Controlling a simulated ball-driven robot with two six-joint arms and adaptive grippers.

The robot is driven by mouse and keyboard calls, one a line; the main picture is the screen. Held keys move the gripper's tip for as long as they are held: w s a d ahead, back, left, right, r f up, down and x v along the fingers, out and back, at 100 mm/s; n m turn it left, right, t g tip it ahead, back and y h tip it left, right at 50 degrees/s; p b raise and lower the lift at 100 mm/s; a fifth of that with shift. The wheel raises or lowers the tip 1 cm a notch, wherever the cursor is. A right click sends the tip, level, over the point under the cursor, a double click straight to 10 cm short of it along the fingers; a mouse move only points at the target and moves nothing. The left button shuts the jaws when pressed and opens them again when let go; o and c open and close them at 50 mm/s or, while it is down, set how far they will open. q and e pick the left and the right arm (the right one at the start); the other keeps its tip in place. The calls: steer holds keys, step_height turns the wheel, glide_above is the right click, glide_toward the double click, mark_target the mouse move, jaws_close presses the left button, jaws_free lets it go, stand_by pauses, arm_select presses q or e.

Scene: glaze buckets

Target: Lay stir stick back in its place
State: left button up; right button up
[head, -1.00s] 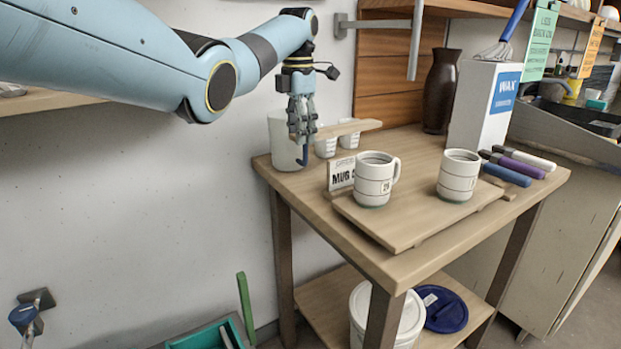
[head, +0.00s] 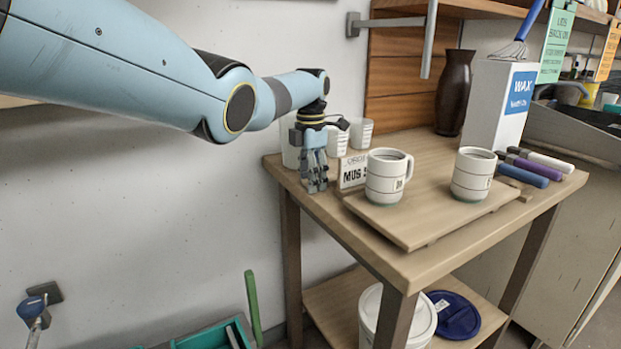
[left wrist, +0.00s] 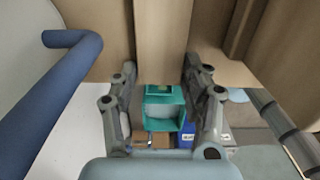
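The stir stick (left wrist: 162,40) is a flat, pale wooden strip. In the left wrist view it runs between my left fingers, which touch or nearly touch both its edges. My left gripper (head: 316,186) points down at the left front edge of the wooden table, its fingers at about tabletop height. It also shows in the left wrist view (left wrist: 160,68), shut on the stick. In the head view I cannot make out the stick; the fingers, the mug sign and a mug seem to cover it. Whether it touches the table is unclear. My right gripper is not in view.
The mug sign (head: 352,171) stands close right of the gripper. A board (head: 425,222) carries two mugs. White cups (head: 360,131) and a white vessel (head: 290,143) stand behind; a blue handle (left wrist: 60,75) is close left in the wrist view. A teal crate (head: 210,338) is below.

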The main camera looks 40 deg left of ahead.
arm_select(q)
steer(key=o, duration=0.3)
steer(key=shift+r, duration=0.15)
step_height(320, 180, up, 12)
steer(key=p, duration=0.2)
stand_by(0.7)
